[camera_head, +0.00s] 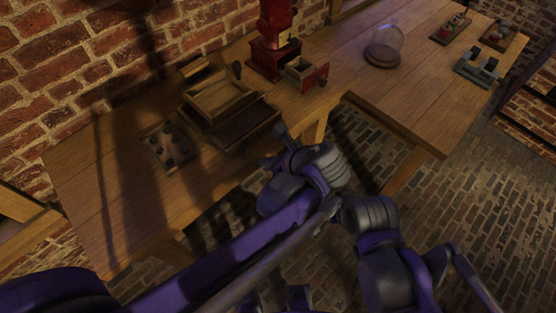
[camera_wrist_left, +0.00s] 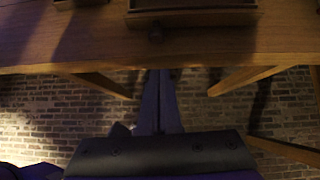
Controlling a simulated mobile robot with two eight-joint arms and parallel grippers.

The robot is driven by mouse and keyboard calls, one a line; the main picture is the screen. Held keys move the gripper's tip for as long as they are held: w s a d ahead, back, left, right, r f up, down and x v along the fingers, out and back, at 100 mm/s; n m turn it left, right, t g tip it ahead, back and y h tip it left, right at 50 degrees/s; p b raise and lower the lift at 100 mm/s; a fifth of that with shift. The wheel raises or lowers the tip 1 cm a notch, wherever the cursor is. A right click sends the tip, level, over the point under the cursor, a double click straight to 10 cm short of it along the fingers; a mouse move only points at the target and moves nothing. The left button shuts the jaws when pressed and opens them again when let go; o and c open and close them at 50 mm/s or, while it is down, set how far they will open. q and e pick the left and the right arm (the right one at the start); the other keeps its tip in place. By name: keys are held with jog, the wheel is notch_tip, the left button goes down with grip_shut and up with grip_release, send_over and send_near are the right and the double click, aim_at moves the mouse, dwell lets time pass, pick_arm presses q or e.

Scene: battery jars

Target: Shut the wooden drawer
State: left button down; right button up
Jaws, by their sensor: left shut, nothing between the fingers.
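The wooden drawer (camera_head: 243,131) sticks out from the front of a small wooden box (camera_head: 218,97) on the workbench, so it stands open. In the left wrist view the drawer front (camera_wrist_left: 195,18) shows at the top edge, with a round dark knob (camera_wrist_left: 155,37) below it. My left gripper (camera_head: 279,130) is shut and empty, just off the drawer's right front in the head view. Its fingers (camera_wrist_left: 158,75) point up toward the bench edge in the wrist view; contact with the drawer cannot be made out. My right gripper is not in view.
On the bench (camera_head: 110,180) stand a tray of dark round pieces (camera_head: 167,147), a red grinder (camera_head: 272,45) with its small drawer (camera_head: 304,72) out, and a glass dome (camera_head: 384,47). Bare bench lies between the dome and the far-right trays (camera_head: 478,66). A brick wall is behind.

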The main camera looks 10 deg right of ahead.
aim_at(234, 136)
pick_arm(q)
jog(key=shift+w+a+f+p, duration=0.2)
jog(key=shift+w+a, duration=0.5)
jog(key=shift+w, duration=0.2)
jog(key=shift+w+a+f+p, duration=0.15)
jog(key=shift+w+a, duration=0.55)
jog(key=shift+w, duration=0.15)
jog(key=w+a, duration=0.1)
jog(key=w, duration=0.1)
jog(key=w+a, duration=0.3)
jog(key=w, duration=0.1)
jog(key=shift+a, duration=0.2)
jog(key=shift+r, duration=0.1)
jog(key=shift+w, duration=0.1)
